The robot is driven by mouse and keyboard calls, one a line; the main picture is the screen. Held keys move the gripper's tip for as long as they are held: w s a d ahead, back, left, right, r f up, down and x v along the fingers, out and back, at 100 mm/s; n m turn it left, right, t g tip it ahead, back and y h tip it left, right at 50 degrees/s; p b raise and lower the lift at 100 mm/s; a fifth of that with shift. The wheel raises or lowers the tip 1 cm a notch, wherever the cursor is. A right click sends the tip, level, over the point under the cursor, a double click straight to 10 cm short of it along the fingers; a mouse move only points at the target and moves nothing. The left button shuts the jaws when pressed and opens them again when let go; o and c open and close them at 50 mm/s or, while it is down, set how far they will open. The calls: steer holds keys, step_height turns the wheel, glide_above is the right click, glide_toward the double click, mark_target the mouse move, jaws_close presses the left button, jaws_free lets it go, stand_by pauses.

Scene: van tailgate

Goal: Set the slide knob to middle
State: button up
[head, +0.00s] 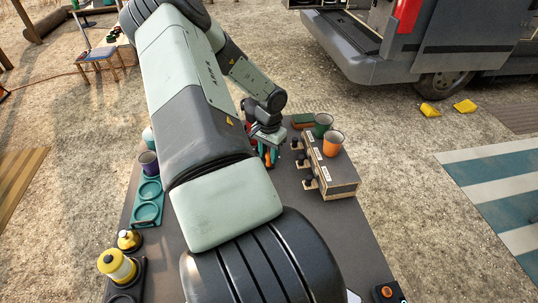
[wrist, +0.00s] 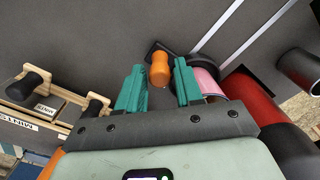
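An orange knob (wrist: 160,70), which looks like the slide knob, stands in the wrist view between the two teal fingertips of my gripper (wrist: 159,86). The gripper is open, with a gap showing on each side of the knob. Dark curved parts lie around and behind the knob, and I cannot make out its track or its position along it. In the head view my gripper (head: 268,156) is low over the far part of the table, left of the box with black knobs. A bit of orange shows between its fingers there; my arm hides much around it.
In the wrist view a red cylinder (wrist: 252,97) and a pink part (wrist: 208,80) are close right of the fingers. A teal holder (head: 147,208) stands left.

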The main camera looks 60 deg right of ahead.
steer(key=shift+f, duration=0.55)
jaws_close()
